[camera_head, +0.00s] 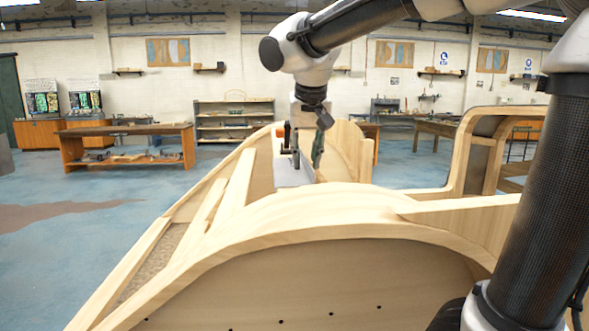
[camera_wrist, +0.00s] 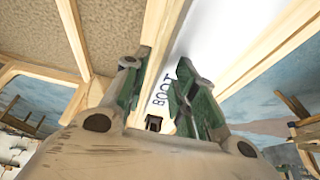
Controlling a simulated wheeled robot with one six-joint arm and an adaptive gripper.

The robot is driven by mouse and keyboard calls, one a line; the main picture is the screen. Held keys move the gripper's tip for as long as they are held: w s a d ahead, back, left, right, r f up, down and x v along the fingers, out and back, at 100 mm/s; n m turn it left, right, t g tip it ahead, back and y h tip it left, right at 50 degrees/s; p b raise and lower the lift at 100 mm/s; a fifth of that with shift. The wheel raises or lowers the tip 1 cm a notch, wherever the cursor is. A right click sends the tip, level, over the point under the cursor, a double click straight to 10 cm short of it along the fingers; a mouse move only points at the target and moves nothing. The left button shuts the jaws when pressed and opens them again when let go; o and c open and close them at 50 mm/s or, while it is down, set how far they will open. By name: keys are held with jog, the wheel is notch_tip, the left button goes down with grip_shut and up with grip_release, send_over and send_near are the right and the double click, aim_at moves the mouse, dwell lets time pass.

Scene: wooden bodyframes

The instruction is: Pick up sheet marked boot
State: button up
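In the head view, a pale sheet (camera_head: 292,174) shows below my gripper inside the wooden bodyframe. My gripper (camera_wrist: 157,68) has its two green fingers apart, with the lettered edge of the sheet and a wooden beam seen between them. In the head view my gripper (camera_head: 303,158) points down over the sheet. I cannot tell whether the fingers touch it.
The wooden bodyframe (camera_head: 330,205) has curved walls and slanted beams (camera_head: 233,193) close around my gripper. A framed wooden opening (camera_head: 462,150) stands at the right. Workbenches (camera_head: 125,135) and shelves (camera_head: 235,118) stand far back. The blue floor at left is largely clear.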

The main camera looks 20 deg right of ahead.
grip_shut()
jog(key=shift+r, duration=0.15)
